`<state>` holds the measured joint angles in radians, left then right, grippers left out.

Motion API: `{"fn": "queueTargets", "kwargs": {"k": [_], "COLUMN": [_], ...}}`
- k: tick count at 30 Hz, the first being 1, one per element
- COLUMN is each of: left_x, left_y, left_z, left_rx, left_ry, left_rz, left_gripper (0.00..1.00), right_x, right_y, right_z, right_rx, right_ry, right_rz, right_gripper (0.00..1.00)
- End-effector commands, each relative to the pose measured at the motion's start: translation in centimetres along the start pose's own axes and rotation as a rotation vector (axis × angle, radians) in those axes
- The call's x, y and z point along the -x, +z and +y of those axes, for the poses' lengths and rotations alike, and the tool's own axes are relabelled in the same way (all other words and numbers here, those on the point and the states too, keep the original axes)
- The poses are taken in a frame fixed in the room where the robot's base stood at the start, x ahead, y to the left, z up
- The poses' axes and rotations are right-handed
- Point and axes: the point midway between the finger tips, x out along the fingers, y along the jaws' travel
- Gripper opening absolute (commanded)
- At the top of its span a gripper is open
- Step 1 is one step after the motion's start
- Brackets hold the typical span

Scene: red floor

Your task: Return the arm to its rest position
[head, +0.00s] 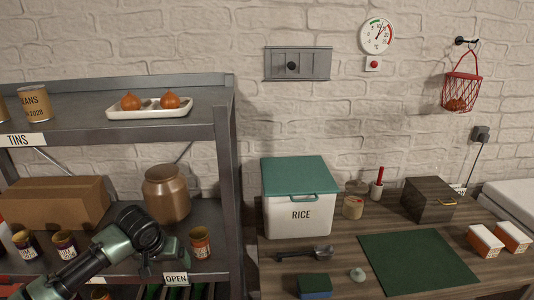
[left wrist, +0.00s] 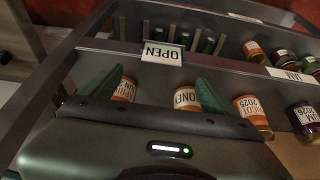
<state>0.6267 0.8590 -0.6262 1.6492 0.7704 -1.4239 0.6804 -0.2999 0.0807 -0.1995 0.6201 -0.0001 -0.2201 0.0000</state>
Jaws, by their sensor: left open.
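My left arm (head: 88,262) comes in from the lower left of the head view. My left gripper (head: 172,252) is at the shelf unit's middle level, left of an orange-labelled jar (head: 200,243). Its fingertips are hard to make out there. In the left wrist view, the two green fingers stand apart with nothing clasped between them (left wrist: 158,92). A honey jar (left wrist: 186,98) shows beyond the gap, and another jar (left wrist: 125,90) is partly behind one finger. My right gripper is not in view.
The wooden table (head: 345,240) at right holds a rice bin (head: 298,215).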

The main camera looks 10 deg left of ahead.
Motion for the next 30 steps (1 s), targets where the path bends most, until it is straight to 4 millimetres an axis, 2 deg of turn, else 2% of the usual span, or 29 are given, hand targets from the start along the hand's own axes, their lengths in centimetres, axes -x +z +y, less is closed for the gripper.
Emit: {"fn": "queueTargets", "kwargs": {"k": [2,5,9,12,15,18,30], "left_x": [-0.9,-2.2,-2.5,-1.4,-0.1,1.1,4.9], "left_y": [2.1,6.6,15.3,20.7,24.3,26.7,33.4], "left_z": [1.9,5.6,11.3,13.4,13.8,13.5,9.7], "left_rx": [-0.051,-0.156,-0.319,-0.38,-0.402,-0.406,-0.376], "left_ry": [0.021,0.066,0.159,0.202,0.214,0.209,0.127], "left_rz": [-0.016,-0.035,-0.043,-0.034,-0.028,-0.027,-0.065], "left_gripper": [0.9,0.9,0.9,0.9,0.9,0.9,0.9], "right_x": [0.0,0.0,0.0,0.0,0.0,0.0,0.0], "right_y": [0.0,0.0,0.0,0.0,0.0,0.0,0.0], "right_z": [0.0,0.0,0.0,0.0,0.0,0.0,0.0], "right_rx": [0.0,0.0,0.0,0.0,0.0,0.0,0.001], "right_ry": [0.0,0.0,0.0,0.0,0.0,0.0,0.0], "right_rz": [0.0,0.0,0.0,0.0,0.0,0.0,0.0], "right_gripper": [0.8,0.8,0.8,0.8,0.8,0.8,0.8]}}
